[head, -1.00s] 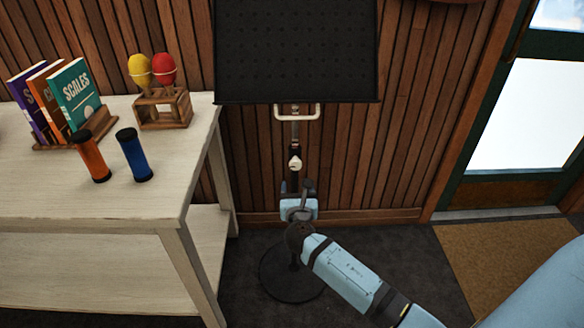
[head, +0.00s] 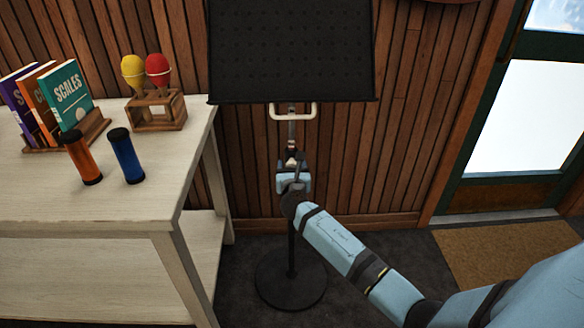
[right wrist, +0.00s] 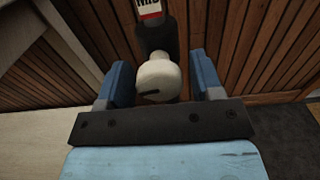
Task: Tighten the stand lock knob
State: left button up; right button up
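The music stand has a black desk (head: 292,50), a white bracket under it, a thin pole and a round black base (head: 290,279) on the floor. Its pale lock knob (right wrist: 158,80) shows in the right wrist view, with a dark slot mark on its face. My right gripper (head: 291,163) is raised at the pole, just below the desk. In the right wrist view its two blue fingers (right wrist: 160,82) are open on either side of the knob, with gaps visible. In the head view the gripper mostly hides the knob. My left gripper is not in view.
A pale wooden table (head: 130,205) stands left of the stand. It holds a book rack (head: 85,132), two shakers, and maracas in a wooden holder (head: 158,112). A wood-slat wall is close behind. Open floor and a doormat (head: 505,258) lie right.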

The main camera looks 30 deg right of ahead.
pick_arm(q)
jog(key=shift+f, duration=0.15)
pick_arm(e)
jog(key=c, duration=0.7)
jog(key=shift+m, duration=1.1)
jog(key=m+b, duration=0.1)
jog(key=m, duration=0.2)
jog(key=shift+f+m, duration=0.1)
jog(key=shift+m, duration=0.2)
jog(key=m+b, duration=0.1)
jog(key=m, duration=0.3)
jog(key=shift+a+m+b, duration=0.1)
jog(key=shift+m+b, duration=0.2)
jog(key=shift+b, duration=0.1)
jog(key=m+b, duration=0.1)
jog(key=m, duration=0.1)
jog(key=shift+m, duration=0.3)
jog(key=m+b, duration=0.1)
jog(key=m, duration=0.2)
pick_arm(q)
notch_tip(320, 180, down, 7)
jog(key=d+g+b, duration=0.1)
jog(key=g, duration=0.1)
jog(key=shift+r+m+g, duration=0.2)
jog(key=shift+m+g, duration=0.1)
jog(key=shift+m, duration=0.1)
pick_arm(e)
jog(key=shift+m, duration=1.4)
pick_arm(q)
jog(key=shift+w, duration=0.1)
